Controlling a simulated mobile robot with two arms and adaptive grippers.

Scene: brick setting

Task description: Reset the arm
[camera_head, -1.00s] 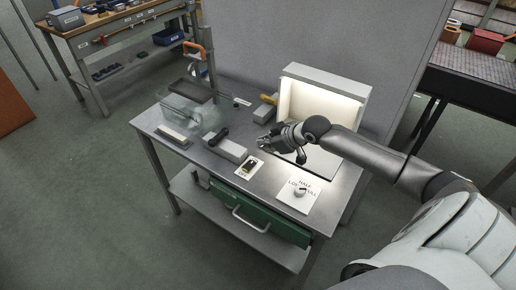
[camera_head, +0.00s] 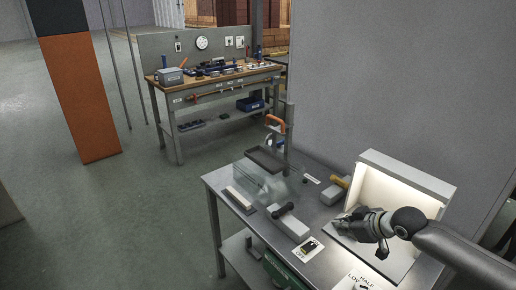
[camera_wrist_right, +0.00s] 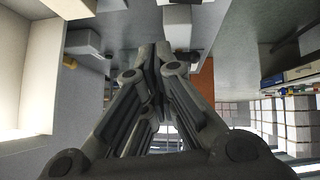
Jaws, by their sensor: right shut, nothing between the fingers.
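My right gripper (camera_head: 352,222) is over the grey metal table (camera_head: 222,182), in front of the lit white box (camera_head: 401,187). In the right wrist view its fingers (camera_wrist_right: 155,52) are together with nothing between them. The gripper appears held above the table top, clear of the objects there. My right arm comes in from the lower right. My left gripper does not show in any view.
On the table are a grey block with a black handle (camera_head: 291,224), a clear case (camera_head: 262,180), a dark tray (camera_head: 266,160), a yellow-handled tool (camera_head: 339,181) and a card (camera_head: 308,249). A workbench (camera_head: 215,81) stands behind. Open floor lies left.

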